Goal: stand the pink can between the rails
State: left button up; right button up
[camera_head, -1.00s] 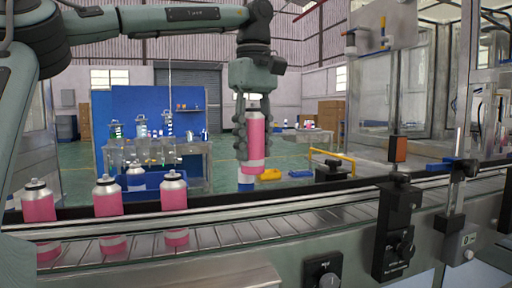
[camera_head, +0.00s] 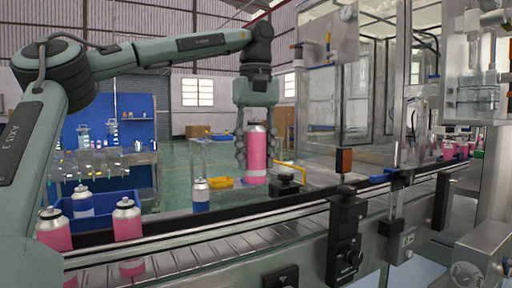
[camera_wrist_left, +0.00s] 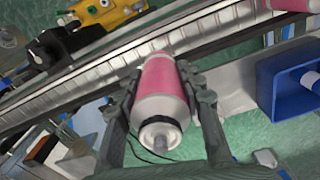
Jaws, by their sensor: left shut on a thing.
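My left gripper (camera_head: 257,150) is shut on the pink can (camera_head: 256,155) and holds it upright in the air. In the head view it hangs near the conveyor's far rail, and I cannot tell whether it is over the belt. In the left wrist view the pink can (camera_wrist_left: 160,98) sits between the two fingers (camera_wrist_left: 163,110), its silver top toward the camera. The conveyor's rails (camera_head: 225,228) run across the head view, with the slatted belt (camera_head: 180,257) between them. My right gripper is not in view.
Pink cans (camera_head: 127,222) stand between the rails at the left. A blue-banded can (camera_head: 201,195) stands behind the far rail, near a blue bin (camera_head: 110,208). Black clamps and an orange-topped sensor post (camera_head: 344,160) stand along the conveyor. The belt below the held can looks clear.

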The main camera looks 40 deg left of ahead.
pick_arm(q)
jog(key=shift+f+b, duration=0.45)
jog(key=shift+f, duration=4.45)
jog(key=shift+f+b, duration=0.55)
jog(key=shift+f, duration=0.45)
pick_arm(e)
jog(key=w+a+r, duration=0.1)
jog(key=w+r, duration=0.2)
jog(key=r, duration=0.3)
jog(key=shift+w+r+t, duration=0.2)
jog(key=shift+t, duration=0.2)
pick_arm(q)
jog(key=shift+f, duration=0.3)
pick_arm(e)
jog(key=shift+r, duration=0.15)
pick_arm(q)
jog(key=shift+f, duration=0.2)
